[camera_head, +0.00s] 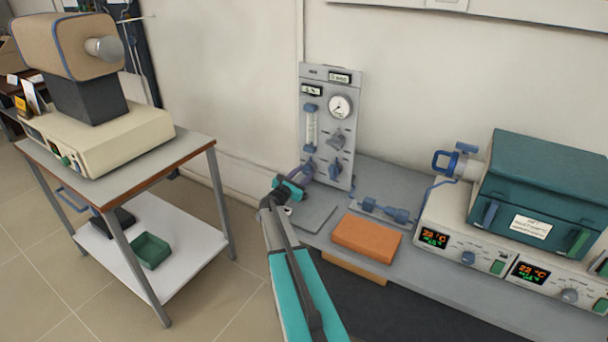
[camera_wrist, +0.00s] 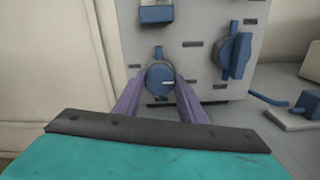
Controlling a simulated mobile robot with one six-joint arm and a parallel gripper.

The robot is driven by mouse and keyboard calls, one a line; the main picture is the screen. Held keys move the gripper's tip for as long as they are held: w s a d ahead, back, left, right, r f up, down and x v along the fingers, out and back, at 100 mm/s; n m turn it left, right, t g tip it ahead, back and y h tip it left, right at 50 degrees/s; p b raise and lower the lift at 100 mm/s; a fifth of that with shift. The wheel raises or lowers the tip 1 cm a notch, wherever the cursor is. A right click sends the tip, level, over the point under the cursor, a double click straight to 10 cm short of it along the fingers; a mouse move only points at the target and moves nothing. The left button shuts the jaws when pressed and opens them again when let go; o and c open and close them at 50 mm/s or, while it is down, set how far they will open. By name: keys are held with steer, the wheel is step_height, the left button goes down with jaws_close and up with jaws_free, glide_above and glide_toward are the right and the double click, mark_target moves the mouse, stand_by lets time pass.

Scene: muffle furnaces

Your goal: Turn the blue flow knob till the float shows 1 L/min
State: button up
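The grey gas panel (camera_head: 345,85) stands against the wall with a flow tube (camera_head: 311,127) at its left. The float is too small to read. My gripper (camera_head: 307,170) is at the panel's lower left and hides this knob in the head view. In the wrist view its two purple fingers (camera_wrist: 161,88) stand on either side of the knob. I cannot tell whether they press on it.
An orange block (camera_head: 367,236), a blue fitting (camera_head: 385,210) and a teal furnace (camera_head: 540,180) are on the bench. A cart (camera_head: 190,150) stands left.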

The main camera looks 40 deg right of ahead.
steer(key=shift+a, duration=0.1)
steer(key=shift+n, duration=0.3)
steer(key=shift+n+p, duration=0.5)
steer(key=shift+n, duration=2.2)
steer(key=o, duration=1)
steer(key=shift+o, duration=0.2)
steer(key=shift+b+v, duration=1.85)
steer(key=shift+v, duration=4.95)
